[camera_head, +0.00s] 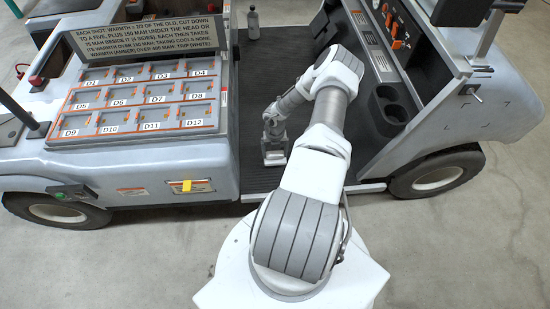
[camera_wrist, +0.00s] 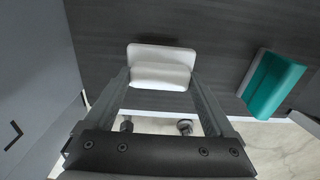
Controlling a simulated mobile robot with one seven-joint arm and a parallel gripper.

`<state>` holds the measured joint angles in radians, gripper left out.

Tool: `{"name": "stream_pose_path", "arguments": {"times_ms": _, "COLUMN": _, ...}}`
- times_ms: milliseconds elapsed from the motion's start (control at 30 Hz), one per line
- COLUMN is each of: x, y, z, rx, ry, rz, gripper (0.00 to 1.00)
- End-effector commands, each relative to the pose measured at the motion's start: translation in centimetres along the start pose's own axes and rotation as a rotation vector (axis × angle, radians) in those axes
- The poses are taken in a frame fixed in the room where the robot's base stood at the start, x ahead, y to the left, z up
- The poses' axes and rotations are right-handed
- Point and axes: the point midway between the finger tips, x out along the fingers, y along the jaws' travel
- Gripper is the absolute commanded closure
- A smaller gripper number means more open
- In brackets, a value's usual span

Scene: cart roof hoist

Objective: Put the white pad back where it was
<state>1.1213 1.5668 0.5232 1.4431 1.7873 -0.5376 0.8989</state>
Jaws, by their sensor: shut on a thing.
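The white pad (camera_wrist: 162,65) is a rounded light block in the wrist view, set between the two fingertips of my gripper (camera_wrist: 161,84). My gripper is shut on it. Behind the pad lies the dark floor of the cart (camera_wrist: 230,30); whether the pad touches it I cannot tell. In the head view my gripper (camera_head: 274,150) is low over the cart's dark ribbed floor, just right of the drawer panel.
A teal pad (camera_wrist: 275,85) with a pale edge is right of my gripper. The labelled panel D1 to D12 (camera_head: 140,103) stands left, below a sign (camera_head: 147,38). A console with cup holders (camera_head: 390,103) stands right. A small bottle (camera_head: 253,22) is at the floor's far end.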

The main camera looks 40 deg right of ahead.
Motion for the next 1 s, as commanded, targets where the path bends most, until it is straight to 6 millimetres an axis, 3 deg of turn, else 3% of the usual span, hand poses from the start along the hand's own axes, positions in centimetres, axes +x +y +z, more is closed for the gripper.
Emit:
{"name": "stream_pose_path", "arguments": {"times_ms": 167, "x": 3.0, "y": 0.1, "z": -0.1, "rx": 0.002, "ry": 0.002, "rz": 0.002, "gripper": 0.55}}
{"name": "stream_pose_path", "arguments": {"times_ms": 533, "x": 3.4, "y": 0.0, "z": -0.1, "rx": 0.001, "ry": 0.000, "rz": 0.001, "gripper": 0.55}}
{"name": "stream_pose_path", "arguments": {"times_ms": 567, "x": 3.3, "y": 0.0, "z": -0.1, "rx": 0.001, "ry": 0.000, "rz": 0.001, "gripper": 0.07}}
{"name": "stream_pose_path", "arguments": {"times_ms": 600, "x": 3.2, "y": 0.0, "z": -0.1, "rx": 0.001, "ry": 0.000, "rz": 0.001, "gripper": 0.00}}
{"name": "stream_pose_path", "arguments": {"times_ms": 867, "x": 3.1, "y": 0.0, "z": -0.1, "rx": 0.001, "ry": 0.000, "rz": 0.001, "gripper": 0.00}}
{"name": "stream_pose_path", "arguments": {"times_ms": 1000, "x": 1.9, "y": 0.0, "z": 0.0, "rx": 0.000, "ry": -0.001, "rz": 0.001, "gripper": 0.00}}
